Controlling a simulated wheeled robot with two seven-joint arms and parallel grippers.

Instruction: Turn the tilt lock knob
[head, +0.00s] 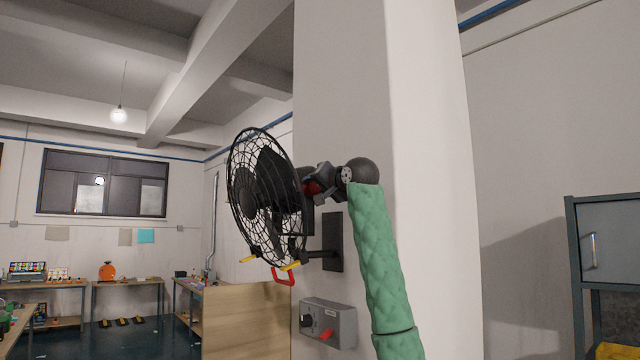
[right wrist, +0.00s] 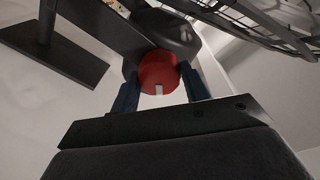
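The black caged fan (head: 262,190) is mounted on the white pillar, and its motor housing faces right. A red knob (right wrist: 160,72) with a small white mark sits on the dark fan body. In the right wrist view it lies between the two blue-black fingers, with no clear gap on either side. My right gripper (head: 316,186) is behind the fan at the motor housing, with a bit of red showing at its fingers. It appears shut on the knob. My left gripper is in neither view.
The fan's bracket plate (head: 333,241) is on the pillar, with a grey control box (head: 328,322) below it. A red handle (head: 283,277) hangs under the cage. A grey cabinet (head: 606,245) stands at the right. Workbenches are far left.

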